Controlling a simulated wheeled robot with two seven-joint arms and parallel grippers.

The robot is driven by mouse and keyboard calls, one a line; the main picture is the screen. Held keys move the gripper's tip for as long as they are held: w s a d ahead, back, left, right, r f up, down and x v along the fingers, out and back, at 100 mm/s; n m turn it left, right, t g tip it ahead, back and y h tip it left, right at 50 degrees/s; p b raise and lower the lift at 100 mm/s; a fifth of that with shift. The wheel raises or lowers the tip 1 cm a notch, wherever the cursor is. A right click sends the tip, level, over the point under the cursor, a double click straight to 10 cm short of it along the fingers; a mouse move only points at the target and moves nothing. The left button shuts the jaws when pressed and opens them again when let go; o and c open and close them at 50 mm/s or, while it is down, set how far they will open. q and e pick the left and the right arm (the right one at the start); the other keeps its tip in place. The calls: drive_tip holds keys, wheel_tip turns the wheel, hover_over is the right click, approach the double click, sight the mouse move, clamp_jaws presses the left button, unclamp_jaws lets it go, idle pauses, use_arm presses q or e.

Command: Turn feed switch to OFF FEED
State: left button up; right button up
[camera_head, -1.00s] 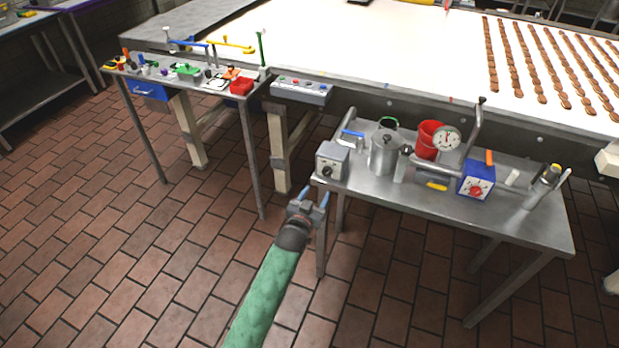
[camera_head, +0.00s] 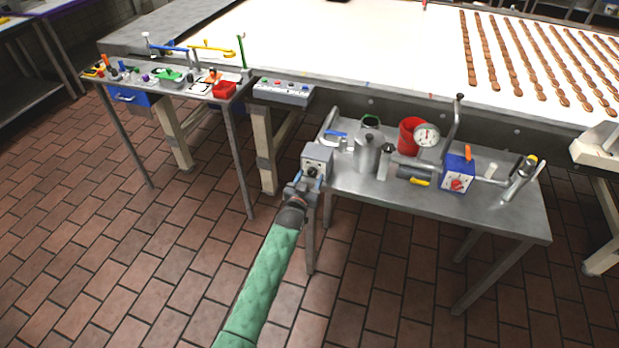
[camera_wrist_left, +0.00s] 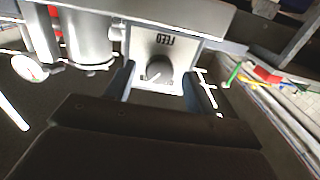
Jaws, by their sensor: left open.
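The feed switch is a grey box (camera_head: 317,156) with a dark round knob (camera_head: 313,170) on its front, at the left front corner of the metal side table. In the left wrist view the box (camera_wrist_left: 168,42) appears upside down with the word FEED, and its knob (camera_wrist_left: 158,70) sits between my fingers. My left gripper (camera_head: 307,182) is open just in front of the box, its fingertips on either side of the knob. I cannot tell whether they touch it. The knob's exact setting is too small to read. My right gripper is not in view.
The metal side table (camera_head: 440,215) also holds a silver pot (camera_head: 366,152), a red container (camera_head: 410,135), a white gauge (camera_head: 426,135) and a blue box with a red knob (camera_head: 457,174). A cluttered tool table (camera_head: 190,91) stands at left. Brick floor between the tables is clear.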

use_arm(q)
drive_tip(key=c, duration=1)
